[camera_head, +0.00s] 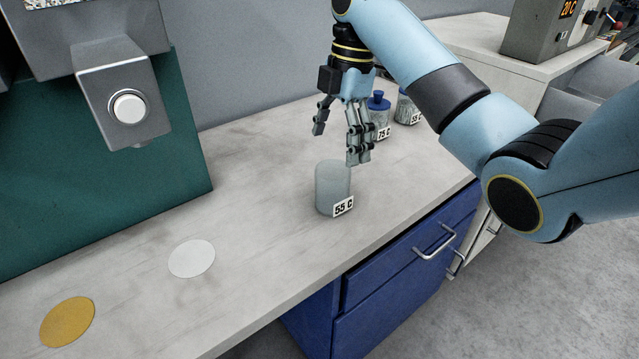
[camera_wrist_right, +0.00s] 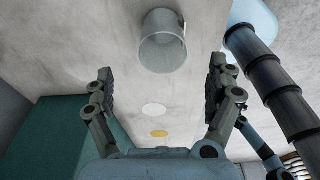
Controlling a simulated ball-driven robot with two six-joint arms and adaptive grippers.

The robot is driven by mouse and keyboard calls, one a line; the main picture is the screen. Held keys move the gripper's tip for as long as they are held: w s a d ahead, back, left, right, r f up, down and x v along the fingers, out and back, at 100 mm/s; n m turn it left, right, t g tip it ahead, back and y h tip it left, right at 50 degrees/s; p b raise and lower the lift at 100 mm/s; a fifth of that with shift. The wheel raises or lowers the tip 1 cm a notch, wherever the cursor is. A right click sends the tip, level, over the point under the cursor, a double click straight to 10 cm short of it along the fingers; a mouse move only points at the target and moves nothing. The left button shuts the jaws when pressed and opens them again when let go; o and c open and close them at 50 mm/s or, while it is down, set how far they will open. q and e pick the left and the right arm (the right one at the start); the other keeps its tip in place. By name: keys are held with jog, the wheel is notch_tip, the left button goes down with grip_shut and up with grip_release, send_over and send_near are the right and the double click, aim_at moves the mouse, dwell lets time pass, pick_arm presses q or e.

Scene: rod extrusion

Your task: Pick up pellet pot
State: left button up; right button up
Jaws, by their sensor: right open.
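The pellet pot (camera_head: 331,184) is a grey, translucent cylinder standing upright on the bench, with a white label reading 55 C at its lower right. My right gripper (camera_head: 335,146) is open and empty, above and just behind the pot, with its fingers pointing down. In the right wrist view the pot (camera_wrist_right: 162,45) appears beyond the fingertips, roughly midway between the two spread fingers (camera_wrist_right: 162,88). The pot and the fingers look apart. My left gripper is not in view.
Two jars with labels, one with a blue lid (camera_head: 378,102), stand behind the gripper. A white disc (camera_head: 192,258) and a yellow disc (camera_head: 68,322) lie on the bench (camera_head: 255,215) at left. A machine with a round button (camera_head: 128,107) overhangs the left side.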

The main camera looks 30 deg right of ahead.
aim_at(333, 169)
jog(key=f, duration=0.4)
jog(key=shift+s+a+f+b, duration=0.2)
jog(key=shift+a+f+b, duration=0.15)
jog(key=shift+a+f, duration=0.05)
jog(key=shift+f, duration=0.3)
jog(key=f, duration=0.3)
jog(key=a+f, duration=0.1)
jog(key=f, duration=0.1)
jog(key=shift+r, duration=0.1)
jog(key=c, duration=0.4)
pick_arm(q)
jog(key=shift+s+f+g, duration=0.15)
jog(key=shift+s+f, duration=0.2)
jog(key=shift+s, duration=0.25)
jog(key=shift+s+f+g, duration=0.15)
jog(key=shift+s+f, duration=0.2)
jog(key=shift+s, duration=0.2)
pick_arm(e)
jog(key=shift+d, duration=0.1)
jog(key=c, duration=1)
jog(key=shift+c, duration=0.2)
